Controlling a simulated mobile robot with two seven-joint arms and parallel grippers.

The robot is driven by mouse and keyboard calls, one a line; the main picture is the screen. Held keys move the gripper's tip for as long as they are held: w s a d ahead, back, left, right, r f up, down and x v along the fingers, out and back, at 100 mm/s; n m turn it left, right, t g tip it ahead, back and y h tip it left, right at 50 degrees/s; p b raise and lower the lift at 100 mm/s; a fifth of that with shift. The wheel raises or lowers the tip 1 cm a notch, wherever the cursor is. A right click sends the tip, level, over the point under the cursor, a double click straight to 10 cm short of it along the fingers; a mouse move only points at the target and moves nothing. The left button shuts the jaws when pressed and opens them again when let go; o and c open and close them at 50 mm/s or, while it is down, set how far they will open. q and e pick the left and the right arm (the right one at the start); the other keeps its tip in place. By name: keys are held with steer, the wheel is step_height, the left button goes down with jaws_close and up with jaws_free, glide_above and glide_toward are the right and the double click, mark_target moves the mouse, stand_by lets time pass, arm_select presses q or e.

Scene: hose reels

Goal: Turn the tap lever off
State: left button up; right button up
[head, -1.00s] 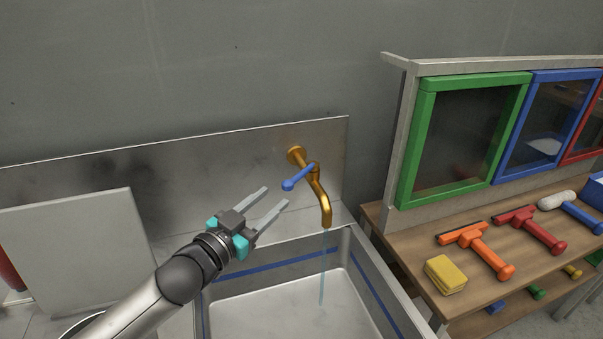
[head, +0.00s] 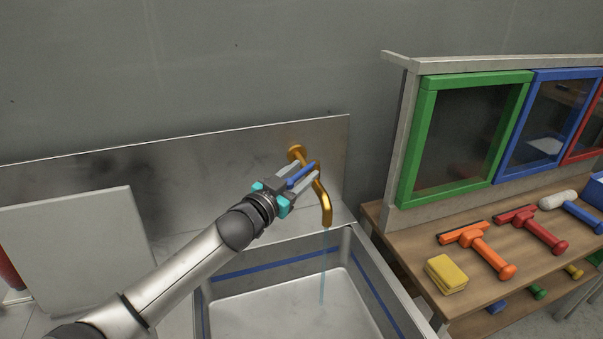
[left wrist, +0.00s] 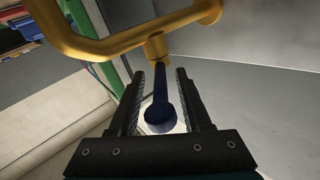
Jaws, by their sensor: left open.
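The brass tap (head: 322,200) sticks out from the metal backsplash over the sink, and a thin stream of water (head: 323,265) falls from its spout. Its blue lever (head: 300,175) points out from the tap body toward my left gripper (head: 300,178). In the left wrist view the dark blue lever (left wrist: 160,105) lies between the two open fingers of the gripper (left wrist: 160,85), with a gap on each side. The brass tap (left wrist: 120,45) crosses above the fingertips there. My right gripper is not in view.
The metal sink basin (head: 240,262) is below, with a blue line round its walls. A grey board (head: 80,240) leans at the left. To the right, a wooden bench (head: 415,270) holds a yellow sponge (head: 446,274), squeegees and coloured-framed panes.

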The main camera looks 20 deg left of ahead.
arm_select(q)
steer(key=shift+w, duration=0.2)
steer(key=shift+c, duration=0.3)
jaws_close()
stand_by(1.1)
